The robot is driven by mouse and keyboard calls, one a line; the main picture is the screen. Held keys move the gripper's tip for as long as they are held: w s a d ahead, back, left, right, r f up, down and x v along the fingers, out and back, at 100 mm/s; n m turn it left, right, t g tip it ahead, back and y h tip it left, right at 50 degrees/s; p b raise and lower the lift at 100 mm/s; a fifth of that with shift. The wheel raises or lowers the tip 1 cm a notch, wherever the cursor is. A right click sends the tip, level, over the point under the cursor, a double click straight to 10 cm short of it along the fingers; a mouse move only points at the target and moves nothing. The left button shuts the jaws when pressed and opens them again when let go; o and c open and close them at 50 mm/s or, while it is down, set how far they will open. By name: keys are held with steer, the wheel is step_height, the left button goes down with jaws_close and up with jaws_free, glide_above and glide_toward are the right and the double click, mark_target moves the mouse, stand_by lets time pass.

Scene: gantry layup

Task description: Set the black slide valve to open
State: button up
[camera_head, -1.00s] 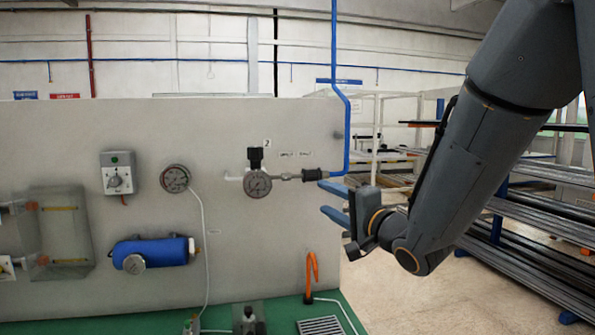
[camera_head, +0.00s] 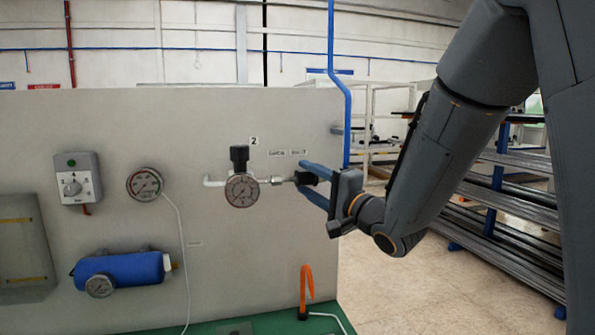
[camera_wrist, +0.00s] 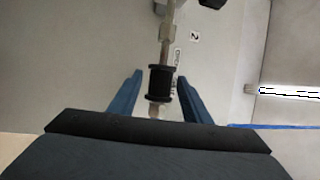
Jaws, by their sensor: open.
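The black slide valve (camera_head: 308,178) is a small dark spool on the horizontal pipe right of the gauge, on the grey panel. In the wrist view the slide valve (camera_wrist: 161,79) has a flange at each end and sits between my two blue fingers. My gripper (camera_head: 302,176) is open, with one finger above and one below the valve in the head view. In the wrist view my gripper (camera_wrist: 160,75) shows a gap on both sides of the spool. The labels (camera_head: 287,153) above the pipe are too small to read in the head view.
A round gauge (camera_head: 242,190) with a black regulator knob (camera_head: 239,153) stands left of the valve. A blue pipe (camera_head: 347,100) runs down behind my gripper. An orange hook (camera_head: 305,288) rises below. Metal racks (camera_head: 500,205) stand at the right.

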mark_target(297, 173)
steer(key=shift+p+x, duration=0.65)
steer(key=shift+x, duration=1.7)
jaws_close()
